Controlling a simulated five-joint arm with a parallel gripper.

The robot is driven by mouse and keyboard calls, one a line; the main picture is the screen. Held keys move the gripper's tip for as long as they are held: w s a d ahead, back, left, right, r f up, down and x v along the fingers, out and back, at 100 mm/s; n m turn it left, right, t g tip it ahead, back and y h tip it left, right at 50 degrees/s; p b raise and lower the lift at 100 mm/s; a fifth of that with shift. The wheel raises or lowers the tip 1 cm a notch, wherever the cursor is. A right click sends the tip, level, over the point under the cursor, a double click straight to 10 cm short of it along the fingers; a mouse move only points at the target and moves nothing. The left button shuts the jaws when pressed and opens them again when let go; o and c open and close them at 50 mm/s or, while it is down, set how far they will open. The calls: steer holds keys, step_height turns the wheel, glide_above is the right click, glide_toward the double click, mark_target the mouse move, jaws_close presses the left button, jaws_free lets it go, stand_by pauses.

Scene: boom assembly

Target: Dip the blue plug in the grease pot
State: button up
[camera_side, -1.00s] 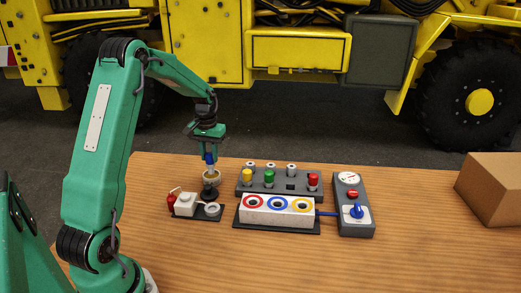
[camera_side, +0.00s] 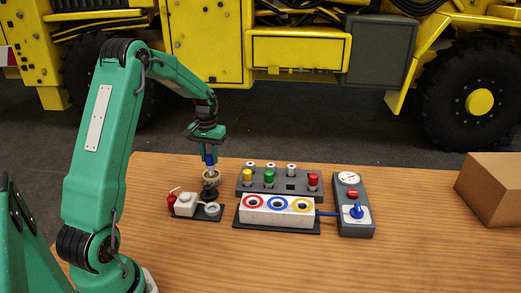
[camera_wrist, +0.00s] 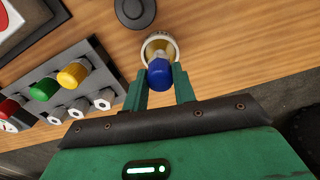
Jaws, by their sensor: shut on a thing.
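My gripper (camera_side: 210,161) is shut on the blue plug (camera_wrist: 159,73), which shows between the two green fingers in the wrist view. In the side view the plug (camera_side: 209,158) points down, with its pale tip at the mouth of the grease pot (camera_side: 211,179). In the wrist view the pot (camera_wrist: 174,43) is a pale round rim with yellowish contents, partly hidden behind the plug. I cannot tell whether the tip touches the grease.
A grey rack (camera_side: 244,186) holds yellow, green and red plugs. A white block (camera_side: 271,217) with red, blue and yellow rings lies in front, cabled to a grey control box (camera_side: 352,205). A small fixture (camera_side: 185,204) stands left. A cardboard box (camera_side: 493,189) is far right.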

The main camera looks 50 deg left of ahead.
steer(key=shift+f, duration=1.1)
steer(key=shift+r, duration=0.2)
stand_by(0.6)
steer(key=shift+r, duration=2.85)
